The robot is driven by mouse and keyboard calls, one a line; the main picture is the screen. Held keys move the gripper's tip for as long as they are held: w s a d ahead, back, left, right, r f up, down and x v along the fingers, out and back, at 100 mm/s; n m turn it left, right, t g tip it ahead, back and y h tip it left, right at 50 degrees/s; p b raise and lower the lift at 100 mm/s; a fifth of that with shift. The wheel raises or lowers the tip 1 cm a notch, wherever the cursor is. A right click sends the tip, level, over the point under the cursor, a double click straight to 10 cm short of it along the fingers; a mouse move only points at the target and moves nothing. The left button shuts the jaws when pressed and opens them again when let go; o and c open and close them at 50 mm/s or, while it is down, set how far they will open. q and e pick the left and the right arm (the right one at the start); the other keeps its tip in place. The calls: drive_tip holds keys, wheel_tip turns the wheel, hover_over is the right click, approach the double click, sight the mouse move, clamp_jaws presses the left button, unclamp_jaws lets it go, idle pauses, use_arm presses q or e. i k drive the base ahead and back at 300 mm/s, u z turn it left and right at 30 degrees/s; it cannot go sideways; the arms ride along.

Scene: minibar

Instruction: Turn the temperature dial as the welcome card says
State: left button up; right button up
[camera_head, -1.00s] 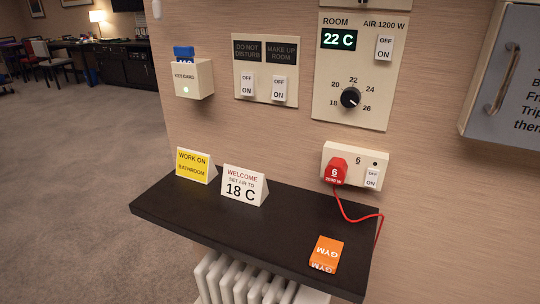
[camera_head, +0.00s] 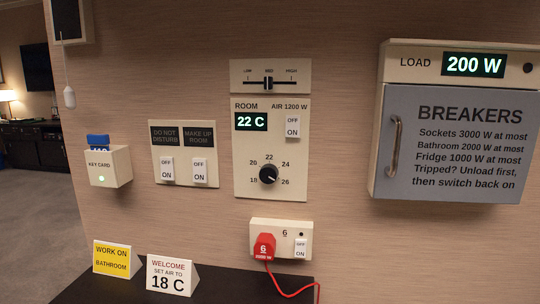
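The temperature dial (camera_head: 268,174) is a round black knob on the cream room panel (camera_head: 245,188). Numbers 18, 20, 22, 24 and 26 run around it. A small light mark shows on the knob, but it is too small to tell its exact direction. The green room display (camera_head: 251,122) above reads 22 C. The white welcome card (camera_head: 170,277) stands on the dark shelf and reads "SET AIR TO 18 C". Neither of my grippers is in view.
An air switch (camera_head: 292,126) and a fan slider (camera_head: 267,83) are near the dial. A breaker box (camera_head: 450,150) stands out at right, its load display (camera_head: 473,65) reading 200 W. A red plug (camera_head: 264,247) sits in the socket below. The dark shelf (camera_head: 235,290) runs along the bottom.

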sight(268, 173)
drive_tip(key=k, duration=1.3)
drive_tip(key=u, duration=0.7)
drive_tip(key=i, duration=1.05)
drive_tip(key=u, duration=0.2)
